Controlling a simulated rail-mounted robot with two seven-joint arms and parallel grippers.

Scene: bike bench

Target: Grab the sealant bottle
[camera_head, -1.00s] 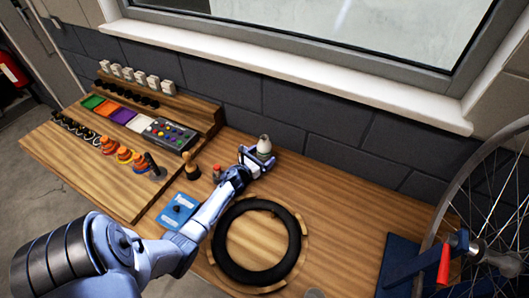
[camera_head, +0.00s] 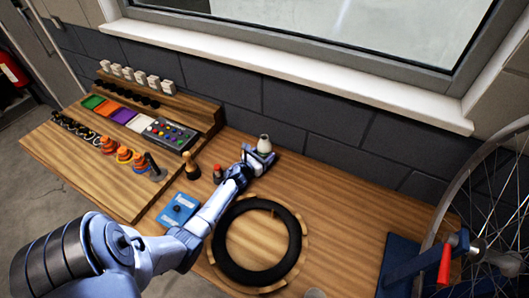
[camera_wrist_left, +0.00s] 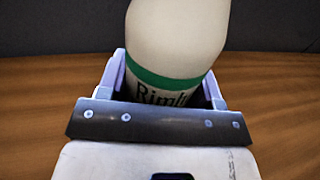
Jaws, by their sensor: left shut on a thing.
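The sealant bottle (camera_head: 264,143) is pale with a narrow top and stands near the wall at the back of the bench. In the left wrist view the bottle (camera_wrist_left: 178,40) shows a green band and partly hidden lettering. My left gripper (camera_head: 259,156) is shut on the bottle, with one finger on each side of its body. The gripper also shows in the left wrist view (camera_wrist_left: 165,92); its front edge hides the bottle's lower part. I cannot tell whether the bottle's base touches the bench. My right gripper is not in view.
A wheel on a blue stand (camera_head: 402,262) is at right. The back right bench is clear.

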